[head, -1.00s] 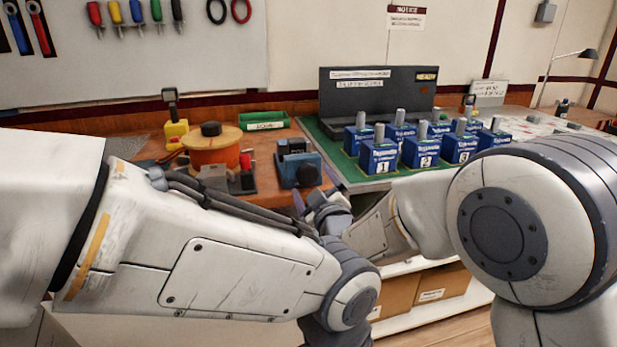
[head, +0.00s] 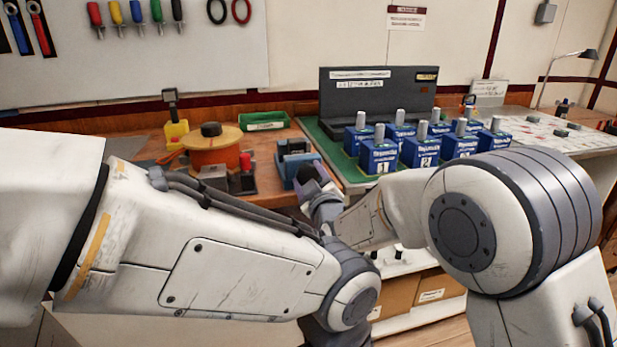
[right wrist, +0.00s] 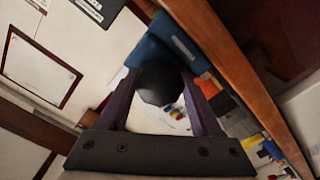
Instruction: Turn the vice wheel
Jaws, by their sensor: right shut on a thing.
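The blue vice (head: 296,158) stands at the front edge of the wooden bench in the head view, with grey jaws on top. My right gripper (head: 312,177) is at its near side. In the right wrist view the dark round vice wheel (right wrist: 159,83) sits between the two purple fingers of my right gripper (right wrist: 162,88), which is shut on it. The blue vice body (right wrist: 160,51) shows just beyond the wheel. In the head view the gripper hides most of the wheel. My left arm crosses the foreground, but its gripper is out of view.
A wooden cable spool (head: 212,152) and a small device with red and black knobs stand left of the vice. A green tray (head: 264,121) lies behind. Several blue breakers stand on the green mat (head: 348,168) to the right.

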